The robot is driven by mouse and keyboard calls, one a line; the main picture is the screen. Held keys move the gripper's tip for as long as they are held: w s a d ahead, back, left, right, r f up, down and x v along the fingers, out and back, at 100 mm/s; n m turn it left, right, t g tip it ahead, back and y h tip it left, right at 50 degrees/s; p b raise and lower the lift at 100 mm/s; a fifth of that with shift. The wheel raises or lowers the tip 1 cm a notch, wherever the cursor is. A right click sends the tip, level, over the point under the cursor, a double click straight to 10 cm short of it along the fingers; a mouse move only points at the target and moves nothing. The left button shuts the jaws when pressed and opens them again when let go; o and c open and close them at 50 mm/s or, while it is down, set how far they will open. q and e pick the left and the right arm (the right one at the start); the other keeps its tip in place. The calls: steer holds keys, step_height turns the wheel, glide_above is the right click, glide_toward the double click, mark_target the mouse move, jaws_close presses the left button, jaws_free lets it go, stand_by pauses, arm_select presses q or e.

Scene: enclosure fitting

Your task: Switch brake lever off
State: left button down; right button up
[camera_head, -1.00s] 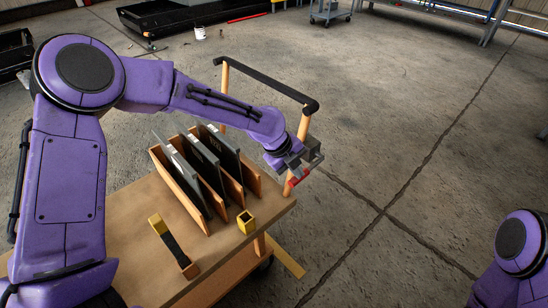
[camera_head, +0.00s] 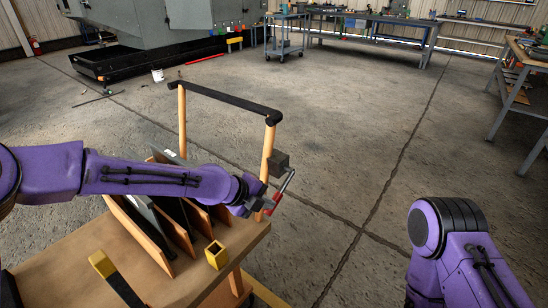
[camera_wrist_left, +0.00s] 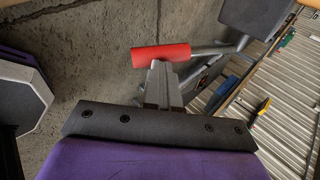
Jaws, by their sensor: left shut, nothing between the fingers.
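The brake lever is a thin metal rod with a red grip (camera_head: 270,208), joined to a dark grey box (camera_head: 280,162) on the cart's right wooden post. The rod slants down from the box to the red grip. My left gripper (camera_head: 262,201) is beside the post, close to the red grip. In the left wrist view the shut fingers (camera_wrist_left: 162,75) point at the red grip (camera_wrist_left: 160,54) and overlap its lower edge. I cannot tell whether they touch it. My right gripper is out of view; only part of the right arm shows.
The wooden cart (camera_head: 185,275) carries upright dark panels in slots and a small yellow square holder (camera_head: 217,255). A black handlebar (camera_head: 222,100) spans its posts. Workbenches (camera_head: 370,25) and a small trolley (camera_head: 284,40) stand farther back. The concrete floor to the right is clear.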

arm_select(q)
steer(key=shift+f, duration=0.1)
steer(key=s+d+p+v, duration=0.1)
steer(key=p+v, duration=0.2)
steer(key=v, duration=1)
steer(key=shift+r, duration=0.4)
steer(key=shift+s+a, duration=0.1)
steer(key=shift+s, duration=0.1)
